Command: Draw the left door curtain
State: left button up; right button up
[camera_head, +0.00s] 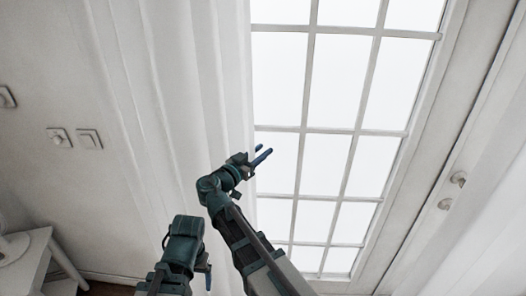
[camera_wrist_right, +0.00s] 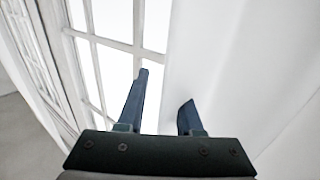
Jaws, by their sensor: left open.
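The white door curtain (camera_head: 175,75) hangs in long folds left of the glazed door (camera_head: 335,80) in the head view. Its edge runs down beside the panes. My right gripper (camera_head: 262,154) is at this edge, with its blue fingers apart. In the right wrist view, the curtain (camera_wrist_right: 235,60) is on the right and the panes (camera_wrist_right: 110,20) on the left. The curtain edge lies between the open fingers of my right gripper (camera_wrist_right: 165,100); contact is unclear. My left gripper (camera_head: 187,259) is lower left in front of the curtain, open, its fingers partly hidden by its own body.
Wall switches (camera_head: 73,138) are on the left wall. A small white table (camera_head: 30,255) stands at the lower left. Door knobs (camera_head: 452,190) show on the right, beside pale fabric or panelling at the lower right.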

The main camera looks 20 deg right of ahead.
grip_shut()
dwell(1.2)
